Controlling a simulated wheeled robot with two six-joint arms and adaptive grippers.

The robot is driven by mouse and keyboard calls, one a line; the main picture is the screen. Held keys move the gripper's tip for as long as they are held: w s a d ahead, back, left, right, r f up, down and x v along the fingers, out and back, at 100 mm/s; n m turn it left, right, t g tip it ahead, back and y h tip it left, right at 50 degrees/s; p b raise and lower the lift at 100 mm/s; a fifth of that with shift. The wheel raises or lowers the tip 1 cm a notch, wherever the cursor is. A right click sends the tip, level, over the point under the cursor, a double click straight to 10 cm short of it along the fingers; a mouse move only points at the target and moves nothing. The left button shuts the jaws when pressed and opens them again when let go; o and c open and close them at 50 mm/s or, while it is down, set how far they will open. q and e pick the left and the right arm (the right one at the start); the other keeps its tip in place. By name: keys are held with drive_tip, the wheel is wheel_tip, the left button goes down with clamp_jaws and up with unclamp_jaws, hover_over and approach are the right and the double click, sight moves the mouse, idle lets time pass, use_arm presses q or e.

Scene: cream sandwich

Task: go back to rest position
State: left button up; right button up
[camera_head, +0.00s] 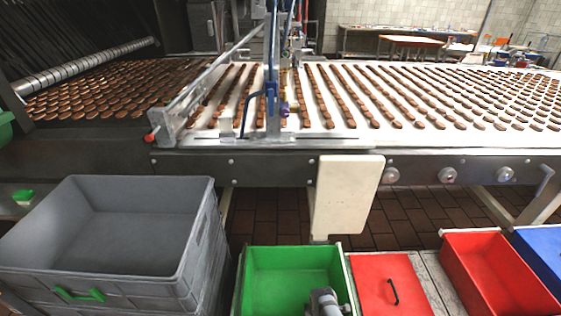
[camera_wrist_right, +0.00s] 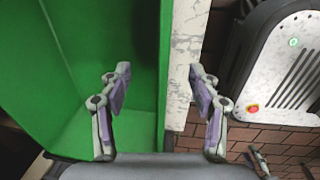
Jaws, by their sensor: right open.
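My right gripper (camera_wrist_right: 160,74) is open in the right wrist view, its two fingers spread apart with nothing between them. The fingers hang over the green bin (camera_wrist_right: 60,60) and its right edge. The same green bin (camera_head: 262,258) shows at the bottom middle of the head view. A grey arm part of mine (camera_head: 325,302) shows over the bin's front right corner; no gripper fingers can be made out there. My left gripper is in neither view.
A conveyor (camera_head: 353,140) with rows of brown biscuits spans the back. A grey crate (camera_head: 190,262) stands at left. A red lid (camera_head: 374,283), a red bin (camera_head: 478,257) and a blue bin (camera_head: 543,248) lie right of the green bin. Brown tiled floor (camera_head: 402,222) shows behind them.

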drive_tip(key=s+d+r+m+t+h, duration=0.1)
drive_tip(key=s+d+r+m, duration=0.4)
drive_tip(key=d+r+m, duration=0.6)
drive_tip(key=s+d+r+m+t, duration=0.1)
drive_tip(key=s+r+m, duration=0.25)
drive_tip(key=r, duration=0.55)
drive_tip(key=s+r+m, duration=0.3)
drive_tip(key=s+r, duration=0.2)
drive_tip(key=r, duration=0.4)
wheel_tip(320, 180, down, 24)
drive_tip(key=s+d+g+p, duration=0.1)
drive_tip(key=s+d+p, duration=0.1)
drive_tip(key=d+p, duration=0.1)
drive_tip(key=s+f+p, duration=0.1)
drive_tip(key=s+f, duration=0.5)
drive_tip(key=s, duration=0.3)
drive_tip(key=s+f+g+p, duration=0.1)
drive_tip(key=s+f, duration=0.6)
drive_tip(key=s, duration=0.2)
drive_tip(key=shift+s+d+f+p, duration=0.2)
drive_tip(key=shift+d+f+p, duration=0.1)
drive_tip(key=shift+d, duration=0.1)
